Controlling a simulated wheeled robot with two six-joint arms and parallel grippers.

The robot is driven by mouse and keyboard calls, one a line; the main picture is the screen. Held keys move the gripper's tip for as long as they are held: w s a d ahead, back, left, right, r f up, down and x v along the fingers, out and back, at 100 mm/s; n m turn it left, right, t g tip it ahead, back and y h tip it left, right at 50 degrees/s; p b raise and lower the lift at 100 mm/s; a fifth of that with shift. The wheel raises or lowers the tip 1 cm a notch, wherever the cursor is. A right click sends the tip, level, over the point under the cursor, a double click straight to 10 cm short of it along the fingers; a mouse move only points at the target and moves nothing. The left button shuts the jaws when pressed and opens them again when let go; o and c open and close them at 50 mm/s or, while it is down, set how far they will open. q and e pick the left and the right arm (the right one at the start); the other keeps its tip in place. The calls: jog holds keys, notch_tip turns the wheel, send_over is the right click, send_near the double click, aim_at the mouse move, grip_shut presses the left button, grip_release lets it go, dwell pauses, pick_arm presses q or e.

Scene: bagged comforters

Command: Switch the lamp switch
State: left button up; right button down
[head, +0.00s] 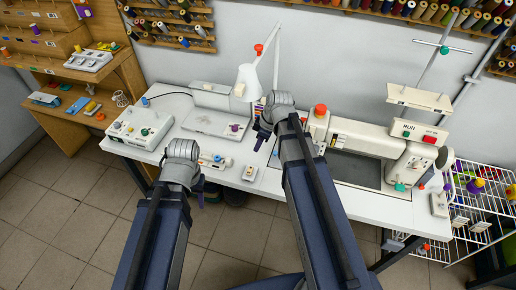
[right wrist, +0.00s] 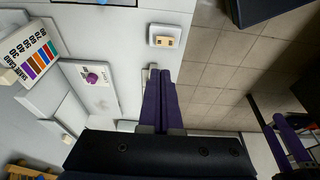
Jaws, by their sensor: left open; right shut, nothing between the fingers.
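A white desk lamp (head: 248,76) with a jointed arm stands at the back of the white table. A small white switch box with a tan rocker (head: 250,173) lies near the table's front edge; it also shows in the right wrist view (right wrist: 165,37). No cord joining it to the lamp is visible. My right gripper (head: 262,137) is shut and empty above the table, left of the sewing machine; its purple fingers (right wrist: 158,72) point toward the switch box's side of the table, apart from the box. My left gripper (head: 182,174) is open and empty at the front edge.
A sewing machine (head: 365,134) with a red knob fills the table's right side. A control box (head: 138,127) sits at the left. A white plate with a purple knob (head: 234,127) lies behind the switch box. A wire rack (head: 470,220) stands at the right.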

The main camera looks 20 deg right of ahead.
jog(key=b, duration=1)
send_near(250, 168)
jog(key=x, duration=0.5)
jog(key=shift+w+a+f, duration=0.1)
jog(key=shift+a+f, duration=0.1)
jog(key=shift+f+b, duration=0.55)
jog(key=shift+b, duration=0.15)
